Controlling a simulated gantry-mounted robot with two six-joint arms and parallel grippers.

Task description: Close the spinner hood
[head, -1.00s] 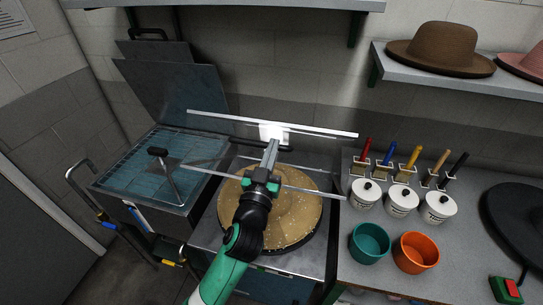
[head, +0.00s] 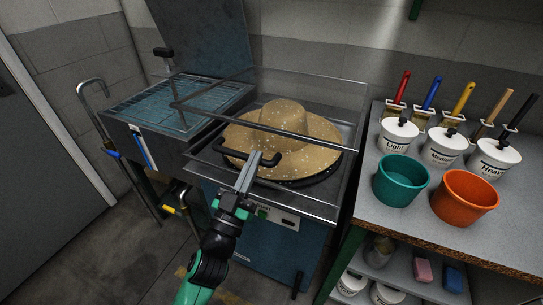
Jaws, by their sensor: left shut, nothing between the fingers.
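The spinner hood (head: 265,129) is a clear box with thin metal edges, in the middle of the head view. It is lowered over a speckled straw hat (head: 300,122), which sits on the round dark spinner plate. I cannot tell whether its lower edge is fully seated. A black bar handle (head: 255,159) shows at the hood's front. My left gripper (head: 250,168) is shut and empty, with its tips at the handle; I cannot tell whether they touch it. My right gripper is not in view.
A blue-grey machine with a raised lid (head: 198,38) stands to the left. On the right, a counter holds a teal bowl (head: 401,180), an orange bowl (head: 464,197), white labelled pots and coloured-handled brushes. Open floor lies at the lower left.

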